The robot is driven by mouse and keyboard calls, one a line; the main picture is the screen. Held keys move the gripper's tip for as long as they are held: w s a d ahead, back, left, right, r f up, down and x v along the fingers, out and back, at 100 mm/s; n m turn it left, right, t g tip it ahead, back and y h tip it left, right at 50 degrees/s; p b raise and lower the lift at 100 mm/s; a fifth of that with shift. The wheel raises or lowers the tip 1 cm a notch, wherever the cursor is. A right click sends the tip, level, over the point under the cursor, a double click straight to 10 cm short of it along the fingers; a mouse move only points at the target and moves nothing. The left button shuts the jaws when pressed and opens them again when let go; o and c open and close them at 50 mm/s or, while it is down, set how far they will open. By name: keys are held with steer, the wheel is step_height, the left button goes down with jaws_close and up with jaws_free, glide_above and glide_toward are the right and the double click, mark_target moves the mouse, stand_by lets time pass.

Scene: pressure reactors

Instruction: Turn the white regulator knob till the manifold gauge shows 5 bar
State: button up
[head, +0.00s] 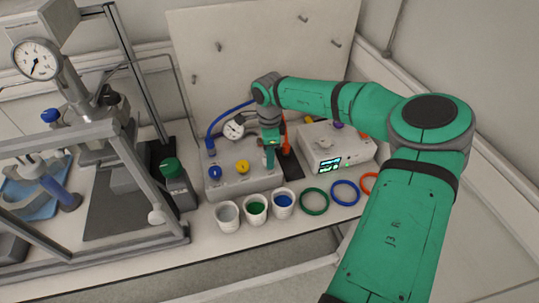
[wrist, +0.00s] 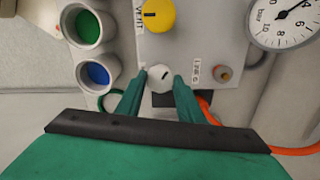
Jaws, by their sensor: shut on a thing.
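The white regulator knob (wrist: 159,77) has a dark mark on its face and sits on the front of the grey manifold box (wrist: 195,45). My gripper (wrist: 158,82) is shut on it, one finger on each side. In the head view my gripper (head: 269,155) reaches down to the box's right end and mostly hides the knob. The manifold gauge (wrist: 286,20), a white dial in bar, is cut off by the top edge in the wrist view. Its needle points up and right, close to the 4. The gauge (head: 234,129) is too small to read in the head view.
A yellow vent knob (wrist: 159,14), a small red knob (wrist: 223,73) and a blue knob (head: 215,172) are on the box. Grey, green and blue cups (head: 283,204) stand in front. Coloured rings (head: 314,201) and a display unit (head: 335,150) are to the right.

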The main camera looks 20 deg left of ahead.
steer(key=shift+m, duration=0.9)
steer(key=m, duration=0.3)
steer(key=shift+s+a+m, duration=0.1)
steer(key=shift+m, duration=2.5)
steer(key=o, duration=1.1)
steer(key=shift+c, duration=0.2)
steer(key=shift+r, duration=0.1)
step_height(320, 180, up, 11)
steer(key=shift+f, duration=0.2)
